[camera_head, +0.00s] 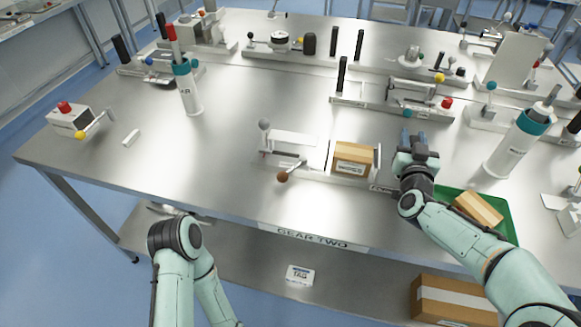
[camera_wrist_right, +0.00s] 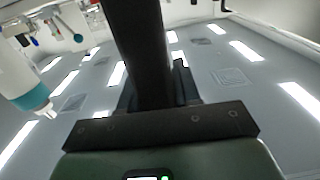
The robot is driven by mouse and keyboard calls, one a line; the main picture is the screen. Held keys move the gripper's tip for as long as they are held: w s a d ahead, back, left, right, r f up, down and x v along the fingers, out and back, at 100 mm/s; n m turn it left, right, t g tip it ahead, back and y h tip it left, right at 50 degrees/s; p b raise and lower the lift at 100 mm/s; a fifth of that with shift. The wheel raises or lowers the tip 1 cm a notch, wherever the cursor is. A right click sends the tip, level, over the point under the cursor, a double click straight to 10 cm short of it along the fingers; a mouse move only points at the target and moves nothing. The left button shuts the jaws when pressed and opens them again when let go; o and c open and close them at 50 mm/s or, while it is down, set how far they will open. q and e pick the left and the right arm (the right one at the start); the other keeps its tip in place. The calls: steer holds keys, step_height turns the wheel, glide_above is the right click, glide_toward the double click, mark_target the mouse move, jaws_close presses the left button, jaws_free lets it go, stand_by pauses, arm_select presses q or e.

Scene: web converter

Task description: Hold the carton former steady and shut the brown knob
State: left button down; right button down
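The carton former (camera_head: 312,171) stands near the front edge of the table in the head view. It has a white plate, a grey ball-topped lever (camera_head: 264,125) at its left and a brown knob (camera_head: 283,177) at its front left. A cardboard carton (camera_head: 353,158) sits upright at its right part. My right gripper (camera_head: 414,136) is to the right of the carton and apart from it. Its two fingertips show a gap with nothing between them. In the right wrist view a dark finger (camera_wrist_right: 138,55) fills the middle. My left arm is low at the left; its gripper is not visible.
A green tray (camera_head: 508,228) with a carton (camera_head: 478,209) lies under my right forearm. White bottles with teal collars stand at back left (camera_head: 190,95) and right (camera_head: 507,150). A small red-buttoned box (camera_head: 72,119) sits at far left. The table left of the former is mostly clear.

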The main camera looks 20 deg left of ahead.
steer(key=shift+r, duration=0.3)
steer(key=shift+f+b, duration=0.4)
steer(key=shift+f, duration=0.1)
